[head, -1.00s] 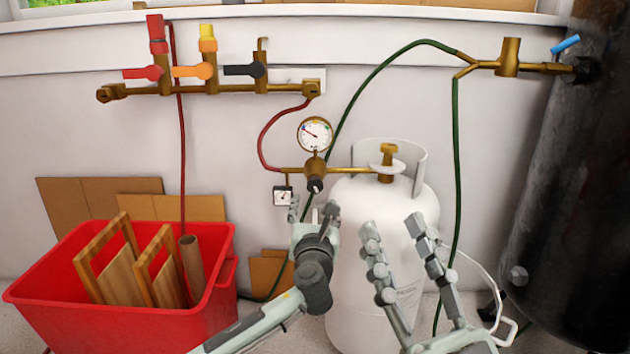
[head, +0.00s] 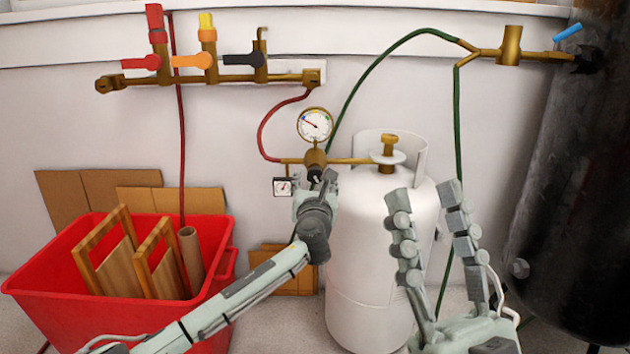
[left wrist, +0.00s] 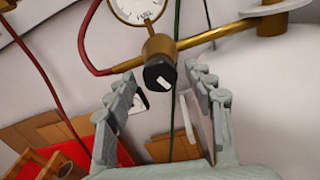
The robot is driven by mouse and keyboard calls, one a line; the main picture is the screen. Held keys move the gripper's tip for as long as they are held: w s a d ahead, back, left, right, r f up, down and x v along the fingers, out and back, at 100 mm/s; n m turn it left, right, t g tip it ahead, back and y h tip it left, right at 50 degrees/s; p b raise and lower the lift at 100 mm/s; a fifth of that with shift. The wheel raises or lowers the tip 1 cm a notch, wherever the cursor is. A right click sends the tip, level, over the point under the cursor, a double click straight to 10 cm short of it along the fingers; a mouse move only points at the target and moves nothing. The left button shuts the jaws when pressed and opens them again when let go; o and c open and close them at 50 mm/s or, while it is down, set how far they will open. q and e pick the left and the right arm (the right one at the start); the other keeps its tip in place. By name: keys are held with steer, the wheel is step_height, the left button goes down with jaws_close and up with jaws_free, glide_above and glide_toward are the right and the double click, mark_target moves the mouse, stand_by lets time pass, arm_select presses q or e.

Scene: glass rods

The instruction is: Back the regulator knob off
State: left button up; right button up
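The regulator (head: 315,159) is brass, with a round dial gauge (head: 314,125) above it, and joins the white gas cylinder's brass valve. Its black knob (left wrist: 160,74) with a white mark shows in the left wrist view, mostly hidden in the head view. My left gripper (left wrist: 165,88) is open, its fingers on either side below the knob; whether they touch it I cannot tell. In the head view my left gripper (head: 316,184) is just below the regulator. My right gripper (head: 422,190) is open and empty in front of the white gas cylinder (head: 362,260).
A red bin (head: 110,325) with wooden frames stands at the left. A brass manifold (head: 215,77) with coloured levers is on the wall above. A green hose (head: 385,55) runs to a blue-levered valve by the dark tank (head: 575,200). A small square gauge (head: 282,187) hangs left of the regulator.

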arm_select(q)
steer(key=c, duration=1)
